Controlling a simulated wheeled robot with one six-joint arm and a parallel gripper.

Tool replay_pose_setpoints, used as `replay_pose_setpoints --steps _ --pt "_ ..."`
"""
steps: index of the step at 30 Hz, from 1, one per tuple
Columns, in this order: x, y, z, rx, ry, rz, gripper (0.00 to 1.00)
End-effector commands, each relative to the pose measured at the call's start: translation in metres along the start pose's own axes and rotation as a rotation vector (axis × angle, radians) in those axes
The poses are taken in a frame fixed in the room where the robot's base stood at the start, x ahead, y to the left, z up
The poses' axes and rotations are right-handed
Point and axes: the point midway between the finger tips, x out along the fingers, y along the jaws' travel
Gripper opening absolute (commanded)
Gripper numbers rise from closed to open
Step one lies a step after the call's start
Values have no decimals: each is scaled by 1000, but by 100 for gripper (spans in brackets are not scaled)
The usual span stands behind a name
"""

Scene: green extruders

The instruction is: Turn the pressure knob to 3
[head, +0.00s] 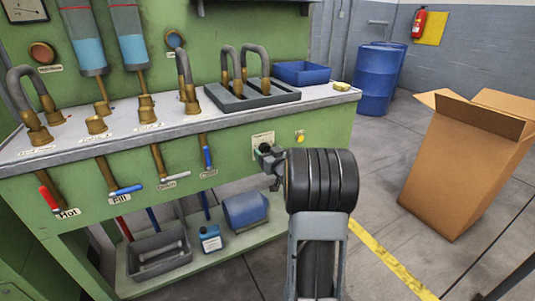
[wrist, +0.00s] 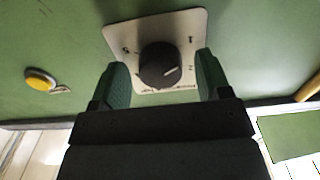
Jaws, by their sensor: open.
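The pressure knob (wrist: 160,65) is a dark round knob on a pale square plate (wrist: 185,22) on the green panel. A light pointer line on the knob points right, near a small mark that looks like 2; a 1 shows above it. Other markings are too small or blurred to read. My gripper (wrist: 161,64) is open, with one green-padded finger on each side of the knob; I cannot tell whether they touch it. In the head view my gripper (head: 270,158) is at the panel front, hiding the knob, and the plate (head: 263,138) shows above it.
A yellow button (head: 300,136) sits right of the plate; it also shows left in the wrist view (wrist: 40,79). Pipes with valve handles (head: 126,190) line the panel to the left. A cardboard box (head: 465,160) and blue barrel (head: 377,80) stand right, with open floor between.

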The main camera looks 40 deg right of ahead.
Motion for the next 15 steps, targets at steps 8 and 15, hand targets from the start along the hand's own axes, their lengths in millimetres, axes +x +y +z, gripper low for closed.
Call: replay_pose_setpoints --steps 8,15 --pt "0 0 0 0 0 0 67" --pt "0 0 0 0 0 0 44"
